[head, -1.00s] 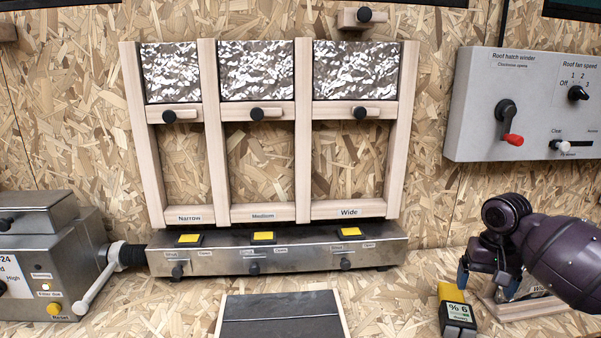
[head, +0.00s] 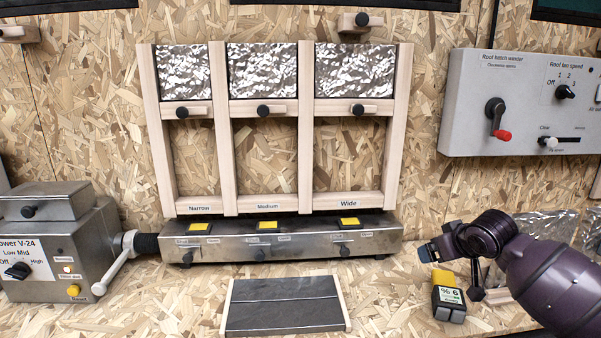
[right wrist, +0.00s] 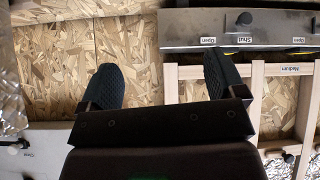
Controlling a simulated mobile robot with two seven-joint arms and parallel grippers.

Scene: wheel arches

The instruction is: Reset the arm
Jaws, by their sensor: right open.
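My right arm comes in from the right in the head view. Its gripper (head: 428,252) points left above the bench, beside a yellow and black block with a label (head: 448,296). In the right wrist view the two dark fingers of my right gripper (right wrist: 165,82) stand wide apart with nothing between them. My left gripper is in neither view.
The wooden frame (head: 306,130) with three foil panels stands at the back above a metal box (head: 280,239) with yellow pads. A grey power unit (head: 75,238) is at left, a grey wall panel (head: 470,100) at right. A dark slab (head: 283,303) lies in front.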

